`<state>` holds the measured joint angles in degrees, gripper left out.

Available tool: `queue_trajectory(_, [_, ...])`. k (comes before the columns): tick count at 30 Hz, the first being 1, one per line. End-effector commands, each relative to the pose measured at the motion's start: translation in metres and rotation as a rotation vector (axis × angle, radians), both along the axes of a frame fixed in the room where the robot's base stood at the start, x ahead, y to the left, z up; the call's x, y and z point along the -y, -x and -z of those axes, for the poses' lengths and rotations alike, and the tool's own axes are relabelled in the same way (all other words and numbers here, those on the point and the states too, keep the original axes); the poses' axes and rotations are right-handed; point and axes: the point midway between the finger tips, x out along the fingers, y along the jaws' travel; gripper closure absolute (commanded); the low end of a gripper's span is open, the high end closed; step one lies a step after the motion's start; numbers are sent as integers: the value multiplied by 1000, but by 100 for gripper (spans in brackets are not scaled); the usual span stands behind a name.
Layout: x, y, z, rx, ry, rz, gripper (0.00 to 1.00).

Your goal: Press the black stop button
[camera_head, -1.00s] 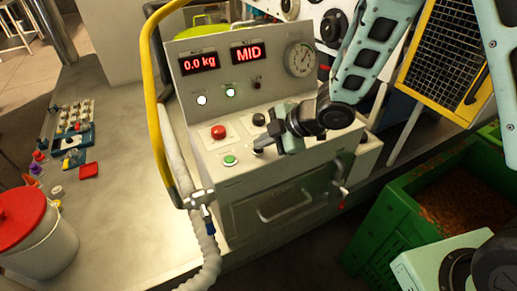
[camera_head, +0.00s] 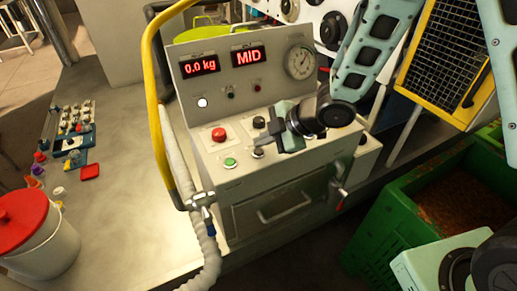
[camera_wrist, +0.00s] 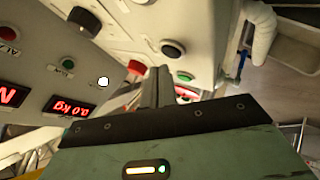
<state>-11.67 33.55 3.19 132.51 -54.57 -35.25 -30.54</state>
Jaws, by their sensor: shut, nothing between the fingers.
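The black button (camera_head: 258,152) is a small round button on the sloped console top, right of the green button (camera_head: 230,162). It also shows in the wrist view (camera_wrist: 173,48), close to the fingertips. My gripper (camera_head: 290,143) is shut and empty, right of the black button and apart from it in the head view. Its closed fingers show in the wrist view (camera_wrist: 157,82). A larger black knob (camera_head: 259,122) and a red mushroom button (camera_head: 218,133) sit farther back on the console.
The upright panel has red displays (camera_head: 249,56), a round gauge (camera_head: 300,60), a lit white lamp (camera_head: 203,102) and an unlit green lamp (camera_head: 230,92). A yellow tube frame (camera_head: 157,100) and a pale hose (camera_head: 180,150) border the left side. A green crate (camera_head: 385,225) stands at right.

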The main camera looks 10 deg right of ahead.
Motion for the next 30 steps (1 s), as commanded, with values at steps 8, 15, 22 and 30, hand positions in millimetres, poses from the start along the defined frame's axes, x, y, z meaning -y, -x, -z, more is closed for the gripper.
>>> queue_trajectory(8, [0,0,-4,0,0,0,100])
queue_trajectory(15, [0,0,-27,1,0,1,100])
queue_trajectory(22, [0,0,-48,1,0,1,100])
queue_trajectory(30, [0,0,-49,0,0,0,100])
